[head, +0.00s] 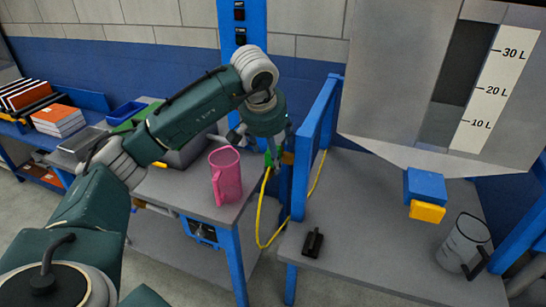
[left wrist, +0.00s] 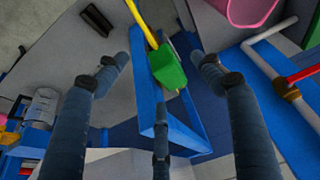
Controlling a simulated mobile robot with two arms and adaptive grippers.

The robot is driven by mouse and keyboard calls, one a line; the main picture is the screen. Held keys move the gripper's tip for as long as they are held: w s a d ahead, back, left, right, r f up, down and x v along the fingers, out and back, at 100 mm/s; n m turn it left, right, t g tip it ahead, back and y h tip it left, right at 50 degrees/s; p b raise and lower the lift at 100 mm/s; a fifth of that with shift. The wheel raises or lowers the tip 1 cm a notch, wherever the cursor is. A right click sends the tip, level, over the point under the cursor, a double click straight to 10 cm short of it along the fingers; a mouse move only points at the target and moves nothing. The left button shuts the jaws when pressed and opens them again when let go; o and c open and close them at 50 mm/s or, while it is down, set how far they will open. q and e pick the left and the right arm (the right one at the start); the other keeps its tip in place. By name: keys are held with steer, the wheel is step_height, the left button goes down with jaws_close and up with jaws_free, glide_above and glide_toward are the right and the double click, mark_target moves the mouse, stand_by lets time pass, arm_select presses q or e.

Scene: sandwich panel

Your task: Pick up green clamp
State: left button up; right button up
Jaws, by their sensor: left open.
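The green clamp (head: 269,158) shows small in the head view at the edge of the grey table, by the blue post, partly hidden by my left gripper (head: 277,150). In the left wrist view the clamp (left wrist: 168,70) is a green block at the end of a yellow hose (left wrist: 143,22), beside a blue frame. My left gripper (left wrist: 163,64) is open, with its fingers spread on either side of the clamp in that view. I cannot tell whether any finger touches it. My right gripper is not in view.
A pink pitcher (head: 226,178) stands on the table left of the clamp. A blue frame (head: 318,130) rises on the right. Beyond it are a black object (head: 313,242), a clear jug (head: 463,243) and a blue-and-yellow valve (head: 425,187) under a tank.

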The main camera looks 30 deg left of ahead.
mark_target(268, 163)
arm_select(q)
steer(key=p+x, duration=0.2)
steer(key=x, duration=0.3)
steer(key=shift+w+a+r, duration=0.1)
steer(key=shift+w, duration=0.2)
steer(key=shift+c, duration=1.3)
steer(key=c, duration=1.2)
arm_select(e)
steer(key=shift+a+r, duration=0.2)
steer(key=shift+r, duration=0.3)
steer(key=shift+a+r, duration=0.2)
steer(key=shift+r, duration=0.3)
